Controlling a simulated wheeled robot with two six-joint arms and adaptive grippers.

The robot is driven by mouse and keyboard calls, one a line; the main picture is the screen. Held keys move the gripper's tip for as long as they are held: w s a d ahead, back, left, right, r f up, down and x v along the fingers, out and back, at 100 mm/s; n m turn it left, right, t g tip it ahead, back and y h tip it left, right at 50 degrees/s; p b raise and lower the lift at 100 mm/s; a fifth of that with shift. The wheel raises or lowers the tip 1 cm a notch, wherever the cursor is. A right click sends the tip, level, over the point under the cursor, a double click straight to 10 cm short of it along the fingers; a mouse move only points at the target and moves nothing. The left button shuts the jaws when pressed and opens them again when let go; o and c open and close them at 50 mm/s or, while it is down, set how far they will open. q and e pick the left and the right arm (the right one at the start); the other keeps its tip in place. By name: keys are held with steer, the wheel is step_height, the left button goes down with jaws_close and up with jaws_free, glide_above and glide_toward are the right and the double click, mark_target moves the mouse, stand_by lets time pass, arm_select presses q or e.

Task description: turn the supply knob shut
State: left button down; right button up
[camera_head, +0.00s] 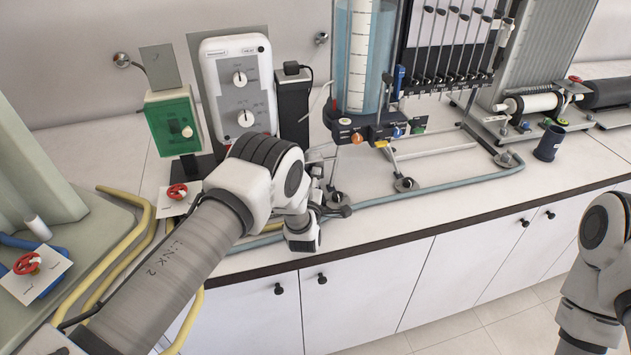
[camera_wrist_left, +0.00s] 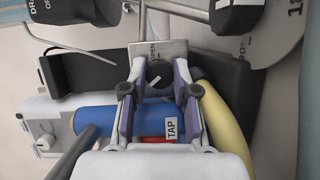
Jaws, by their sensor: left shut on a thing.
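In the left wrist view, a dark round knob (camera_wrist_left: 161,77) with a white pointer mark sits in front of a metal plate (camera_wrist_left: 148,48) with small lettering that seems to read OPEN. I take it for the supply knob. My left gripper (camera_wrist_left: 156,82) has one finger on each side of the knob and is shut on it. The pointer is slanted. In the head view my left gripper (camera_head: 330,197) is low at the counter, in front of the glass column, and the knob is hidden there. My right arm shows at the right edge, its gripper out of view.
A blue cylinder (camera_wrist_left: 105,118) labelled TAP and a yellow hose (camera_wrist_left: 225,125) lie close to the fingers. A water column (camera_head: 362,60), a white dial box (camera_head: 240,85) and a green box (camera_head: 173,123) stand behind. A blue-grey hose (camera_head: 430,192) runs along the counter front.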

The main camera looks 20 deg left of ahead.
arm_select(q)
steer(key=shift+a, duration=0.1)
steer(key=c, duration=1)
jaws_free()
steer(key=shift+o, duration=0.6)
steer(key=shift+a, duration=0.15)
steer(key=v, duration=0.7)
steer(key=shift+s, duration=0.25)
